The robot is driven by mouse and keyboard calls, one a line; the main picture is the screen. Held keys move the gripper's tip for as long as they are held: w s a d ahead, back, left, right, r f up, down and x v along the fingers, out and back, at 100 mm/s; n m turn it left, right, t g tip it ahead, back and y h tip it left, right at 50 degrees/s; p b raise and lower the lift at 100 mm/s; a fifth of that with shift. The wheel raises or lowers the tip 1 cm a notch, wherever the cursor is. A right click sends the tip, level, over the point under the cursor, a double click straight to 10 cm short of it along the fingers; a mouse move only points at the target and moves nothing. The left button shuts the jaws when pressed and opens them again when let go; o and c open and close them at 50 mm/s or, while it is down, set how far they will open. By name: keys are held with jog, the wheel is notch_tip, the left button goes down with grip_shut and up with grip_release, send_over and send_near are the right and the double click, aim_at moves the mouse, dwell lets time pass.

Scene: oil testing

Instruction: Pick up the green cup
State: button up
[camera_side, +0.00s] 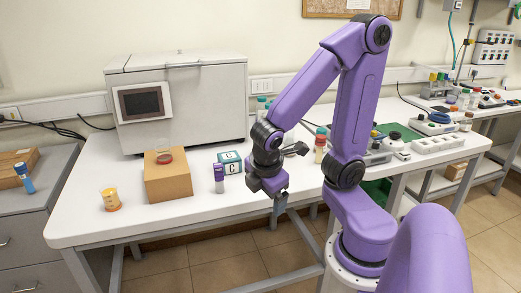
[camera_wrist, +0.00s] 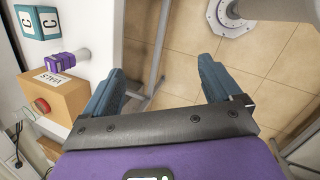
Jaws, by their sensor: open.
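I cannot make out a cup that is clearly green in either view. A yellow-orange cup (camera_side: 110,199) stands upright on the white table at the left in the side view. A small red-rimmed round dish (camera_side: 164,157) sits on a brown cardboard box (camera_side: 168,180); the dish also shows in the wrist view (camera_wrist: 42,105). My gripper (camera_side: 280,203) hangs by the table's front edge, to the right of the box and apart from both. In the wrist view my gripper (camera_wrist: 162,72) has its fingers wide apart, with only floor and a table leg between them.
A purple-topped vial (camera_side: 219,178) and a teal-and-white letter cube (camera_side: 230,162) stand between the box and my gripper. A large grey machine (camera_side: 180,105) stands behind the box. Capped bottles (camera_side: 320,145) stand behind my arm. The table's front left is mostly clear.

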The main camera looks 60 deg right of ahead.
jog(key=w+d+f+n+t+h, duration=0.1)
jog(key=w+d, duration=0.5)
jog(key=d, duration=0.6)
jog(key=w+d+f+n+t+h, duration=0.1)
jog(key=w+d+f+n+h, duration=0.2)
jog(key=d, duration=0.9)
jog(key=w+d+f+n+t+h, duration=0.1)
jog(key=w+d+n+h, duration=0.4)
jog(key=w+d, duration=0.5)
jog(key=shift+w+d+f+n+t, duration=0.15)
jog(key=shift+d+f, duration=0.25)
jog(key=shift+d, duration=0.25)
jog(key=shift+s+d+f+n+t, duration=0.15)
jog(key=shift+d+f, duration=0.25)
jog(key=shift+d, duration=0.25)
jog(key=x, duration=0.4)
jog(key=shift+w+a+f, duration=0.2)
jog(key=shift+w+a, duration=0.05)
jog(key=shift+a, duration=0.05)
jog(key=shift+w+d+f, duration=0.25)
jog(key=shift+d, duration=0.35)
jog(key=c, duration=1)
